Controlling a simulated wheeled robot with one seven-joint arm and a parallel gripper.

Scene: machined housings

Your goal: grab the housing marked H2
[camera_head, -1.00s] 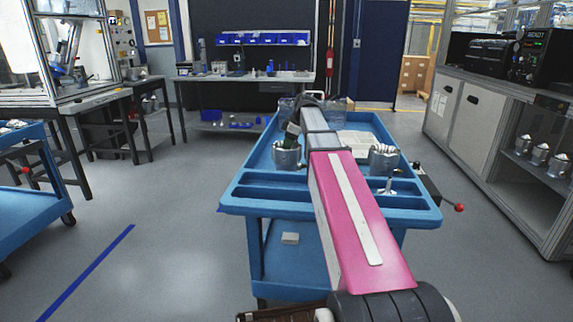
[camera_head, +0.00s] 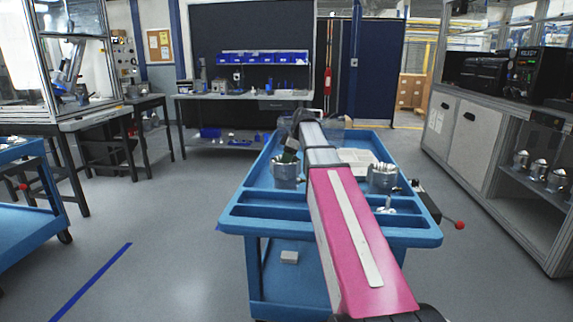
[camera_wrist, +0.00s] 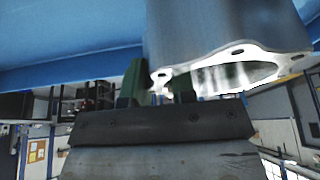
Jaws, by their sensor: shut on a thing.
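A grey metal housing (camera_head: 286,174) stands upright on the left side of the blue cart top. A second grey housing (camera_head: 382,177) stands on the right side. No H2 mark is readable on either. My gripper (camera_head: 289,156) reaches over the cart to the left housing's upper rim. In the wrist view, the housing (camera_wrist: 222,30) fills the upper right, with its pale flange and bolt holes showing. The green fingers of my gripper (camera_wrist: 158,84) are shut at its rim, one partly hidden behind the flange.
The blue cart (camera_head: 330,236) has a divided front tray, with a small metal part (camera_head: 386,206) near the right housing. A white sheet (camera_head: 357,158) lies behind. A lever with a red knob (camera_head: 459,225) sticks out at right. A grey cabinet (camera_head: 474,135) stands further right.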

